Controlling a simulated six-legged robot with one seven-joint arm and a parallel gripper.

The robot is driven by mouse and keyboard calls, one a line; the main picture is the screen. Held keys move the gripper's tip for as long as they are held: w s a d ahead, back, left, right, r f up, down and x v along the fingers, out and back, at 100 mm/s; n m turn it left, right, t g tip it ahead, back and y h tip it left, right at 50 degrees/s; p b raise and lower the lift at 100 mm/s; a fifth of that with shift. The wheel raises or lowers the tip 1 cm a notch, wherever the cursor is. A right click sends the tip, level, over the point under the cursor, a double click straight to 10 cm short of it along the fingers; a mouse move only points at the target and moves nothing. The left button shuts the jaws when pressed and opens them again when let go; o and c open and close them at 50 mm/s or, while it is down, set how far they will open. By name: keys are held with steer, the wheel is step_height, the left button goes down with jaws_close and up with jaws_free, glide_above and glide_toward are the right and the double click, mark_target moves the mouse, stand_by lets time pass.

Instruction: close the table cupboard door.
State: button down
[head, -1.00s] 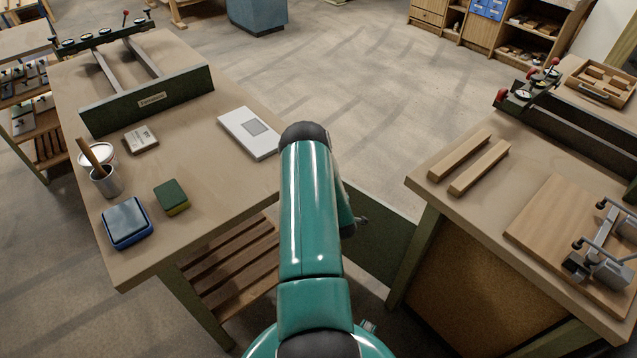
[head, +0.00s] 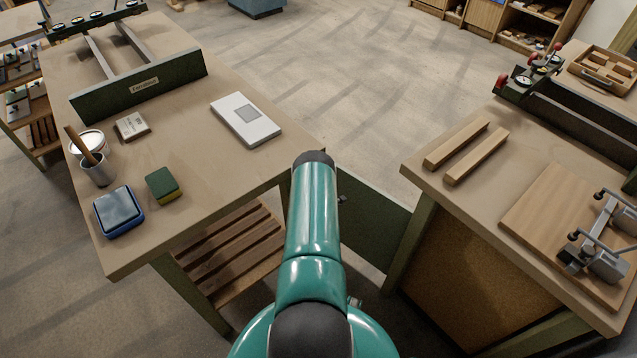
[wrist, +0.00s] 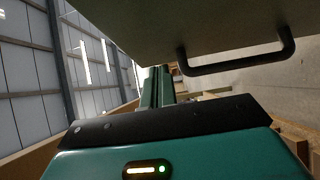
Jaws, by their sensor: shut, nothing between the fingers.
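The cupboard door looks like the dark green panel (head: 375,222) that stands upright in the gap between the two tables, meeting the right table (head: 455,190) near its leg. It appears swung out, but its hinge is not clear. In the wrist view a broad panel (wrist: 190,25) with a dark bar handle (wrist: 240,68) fills the top, probably this door. My gripper (wrist: 158,75) is shut and empty below and left of the handle, apart from it in the picture; contact with the panel cannot be told. In the head view my arm hides the gripper.
The left table (head: 190,190) holds a sponge (head: 162,184), a blue-rimmed box (head: 119,211), a cup (head: 98,168) and a white tablet-like slab (head: 246,118). Wooden strips (head: 475,155) and a clamp board lie on the right table. Open floor lies beyond the gap.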

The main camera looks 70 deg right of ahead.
steer(key=shift+x, duration=1.45)
